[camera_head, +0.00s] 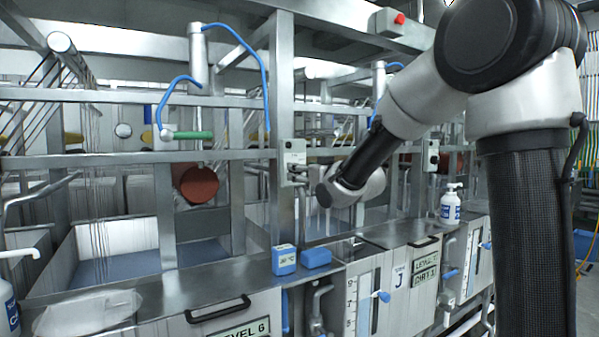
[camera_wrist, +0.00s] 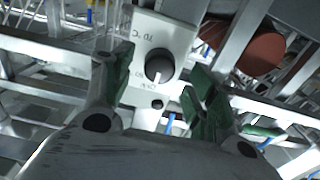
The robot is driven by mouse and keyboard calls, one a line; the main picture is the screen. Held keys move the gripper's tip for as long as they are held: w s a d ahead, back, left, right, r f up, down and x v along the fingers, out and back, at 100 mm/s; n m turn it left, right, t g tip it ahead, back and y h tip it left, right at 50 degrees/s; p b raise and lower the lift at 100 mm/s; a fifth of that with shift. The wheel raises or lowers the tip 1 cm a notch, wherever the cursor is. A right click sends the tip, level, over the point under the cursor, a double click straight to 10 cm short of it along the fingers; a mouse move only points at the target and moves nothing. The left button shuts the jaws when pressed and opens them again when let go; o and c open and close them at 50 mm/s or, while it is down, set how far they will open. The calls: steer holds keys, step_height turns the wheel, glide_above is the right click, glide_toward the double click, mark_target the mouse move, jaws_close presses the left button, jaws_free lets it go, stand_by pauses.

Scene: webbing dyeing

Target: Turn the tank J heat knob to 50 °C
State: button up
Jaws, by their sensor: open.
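The heat knob (camera_wrist: 159,67) is a dark round dial with a white pointer mark. It sits on a pale control box (camera_wrist: 150,38) in the wrist view, with small markings around it that are too small to read surely. The tank J label (camera_head: 399,281) is on the front panel.
A blue box (camera_head: 284,260) and a blue block (camera_head: 316,258) lie on the steel ledge below. A white pump bottle (camera_head: 450,206) stands to the right. Steel rails and a red-brown roller (camera_head: 199,184) are beside the post.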

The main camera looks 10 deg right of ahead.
steer(key=shift+x, duration=1.2)
steer(key=shift+c, duration=0.2)
steer(key=c, duration=1)
steer(key=shift+m, duration=0.4)
steer(key=m, duration=1.1)
